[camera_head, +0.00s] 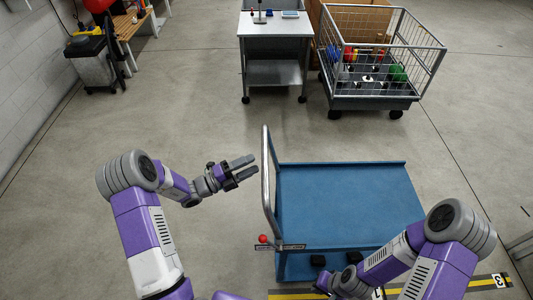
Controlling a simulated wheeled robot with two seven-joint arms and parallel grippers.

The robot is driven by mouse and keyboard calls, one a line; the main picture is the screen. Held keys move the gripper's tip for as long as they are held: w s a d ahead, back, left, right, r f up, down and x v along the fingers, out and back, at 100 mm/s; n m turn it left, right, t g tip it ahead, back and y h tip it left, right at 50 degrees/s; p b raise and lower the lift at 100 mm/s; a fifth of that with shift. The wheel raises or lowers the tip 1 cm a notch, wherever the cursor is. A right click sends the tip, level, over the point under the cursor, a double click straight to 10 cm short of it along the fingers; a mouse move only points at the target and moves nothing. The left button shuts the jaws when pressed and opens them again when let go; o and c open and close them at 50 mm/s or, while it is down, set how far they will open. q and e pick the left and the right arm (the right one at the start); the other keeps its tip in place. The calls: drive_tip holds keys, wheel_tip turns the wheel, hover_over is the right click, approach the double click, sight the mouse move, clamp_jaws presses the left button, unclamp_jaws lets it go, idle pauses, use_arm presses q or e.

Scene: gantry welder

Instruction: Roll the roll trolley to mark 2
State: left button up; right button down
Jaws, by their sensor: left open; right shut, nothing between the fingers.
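A blue flat trolley (345,200) stands in the middle, with a grey tubular handle (267,180) along its left side. A red knob (263,239) and a small plate sit at the handle's near end. My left gripper (250,168) is open and empty, just left of the handle, with a small gap in the picture. My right gripper (328,283) is shut and empty by the trolley's near edge, partly hidden by my forearm. A floor mark with the number 3 (499,281) lies at the lower right. Another floor label is mostly covered by my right arm; its number is unreadable.
A wire cage trolley (368,102) with coloured items stands at the back right. A grey wheeled table (275,73) is beside it. A wooden bench (128,35) and a grey bin (92,65) are at the upper left. The floor left of the handle is mostly clear.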

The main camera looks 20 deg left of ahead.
sight(264, 159)
use_arm(q)
drive_tip(key=x, duration=0.5)
drive_tip(key=shift+d+r+b, duration=0.1)
drive_tip(key=shift+d+b, duration=0.3)
clamp_jaws()
